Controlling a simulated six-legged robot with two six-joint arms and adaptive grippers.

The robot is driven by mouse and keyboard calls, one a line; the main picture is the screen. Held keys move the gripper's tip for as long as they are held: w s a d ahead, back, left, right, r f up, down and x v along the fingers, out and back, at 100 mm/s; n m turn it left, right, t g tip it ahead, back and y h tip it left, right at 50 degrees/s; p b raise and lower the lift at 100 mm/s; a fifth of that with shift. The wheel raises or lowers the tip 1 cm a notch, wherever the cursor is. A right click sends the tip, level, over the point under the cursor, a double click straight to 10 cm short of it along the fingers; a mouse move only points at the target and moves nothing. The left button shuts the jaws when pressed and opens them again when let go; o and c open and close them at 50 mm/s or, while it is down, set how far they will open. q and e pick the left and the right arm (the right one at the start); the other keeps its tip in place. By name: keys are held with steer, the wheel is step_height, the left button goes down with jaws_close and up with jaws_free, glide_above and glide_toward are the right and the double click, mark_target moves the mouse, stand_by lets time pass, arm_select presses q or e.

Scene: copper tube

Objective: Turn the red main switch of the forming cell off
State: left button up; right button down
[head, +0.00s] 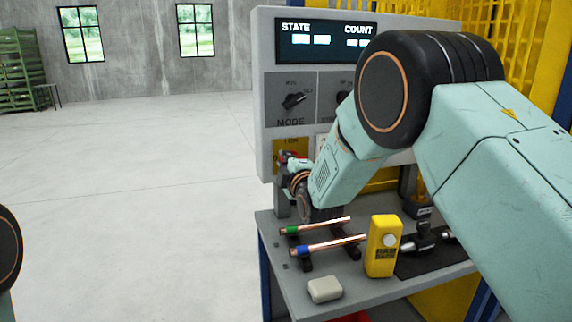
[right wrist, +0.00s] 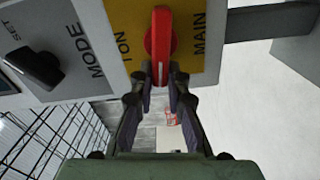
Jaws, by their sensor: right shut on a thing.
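The red main switch (right wrist: 160,36) sits on a yellow plate (right wrist: 190,20) marked "MAIN" and "I ON" in the right wrist view. My right gripper (right wrist: 161,78) is shut on the switch handle, one finger on each side of its lower end. In the head view my right gripper (head: 289,164) is at the lower left of the grey control panel (head: 263,100), and my wrist hides most of the switch. The yellow plate also shows there, with part of its "ON" mark. My left gripper is not in view.
A black mode knob (head: 293,100) is on the panel above the switch. Below, a grey bench (head: 350,293) holds copper tubes with green (head: 291,230) and blue (head: 302,249) bands, a yellow box (head: 383,246) and a pale block (head: 324,289). The floor at left is clear.

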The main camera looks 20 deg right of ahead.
steer(key=shift+w+r+n+b, duration=0.1)
steer(key=shift+n+b, duration=0.3)
steer(key=shift+n, duration=0.5)
steer(key=shift+d+r, duration=0.1)
steer(key=c, duration=1.7)
jaws_free()
steer(key=shift+c, duration=0.2)
steer(key=o, duration=0.4)
steer(key=shift+w+f, duration=0.2)
steer(key=shift+f, duration=0.2)
steer(key=shift+s, duration=0.15)
steer(key=shift+s, duration=0.2)
steer(key=s, duration=1.1)
steer(key=shift+s+d, duration=0.15)
steer(key=shift+s, duration=0.25)
